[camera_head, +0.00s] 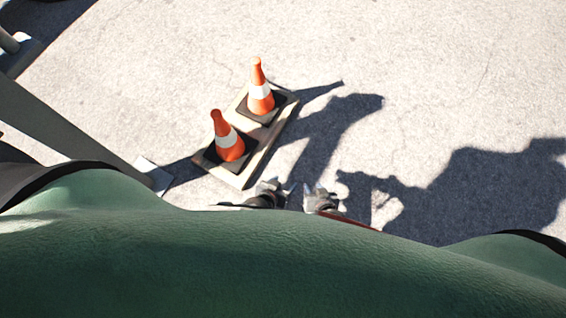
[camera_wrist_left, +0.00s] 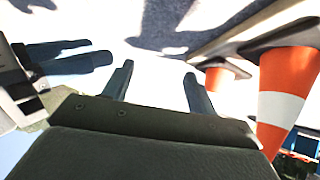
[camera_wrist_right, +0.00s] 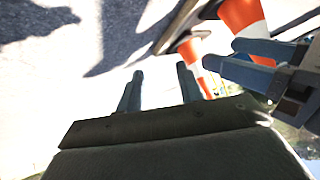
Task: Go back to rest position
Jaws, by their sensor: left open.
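My left gripper (camera_head: 279,189) and my right gripper (camera_head: 317,193) are close side by side, low in the middle of the head view. Green material in front hides most of both arms. In the left wrist view my left gripper (camera_wrist_left: 157,72) has its two fingers apart with nothing between them. My right gripper (camera_wrist_left: 68,55) shows at the left there. In the right wrist view my right gripper (camera_wrist_right: 160,72) also has a clear gap between its fingers. My left gripper (camera_wrist_right: 245,56) shows at the right there.
Two orange-and-white cones, one nearer (camera_head: 228,142) and one farther (camera_head: 261,96), stand on a pale board (camera_head: 233,179) just left of and beyond my grippers. A grey beam (camera_head: 65,127) slants at the left. Paved ground (camera_head: 430,70) is open to the right, crossed by shadows.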

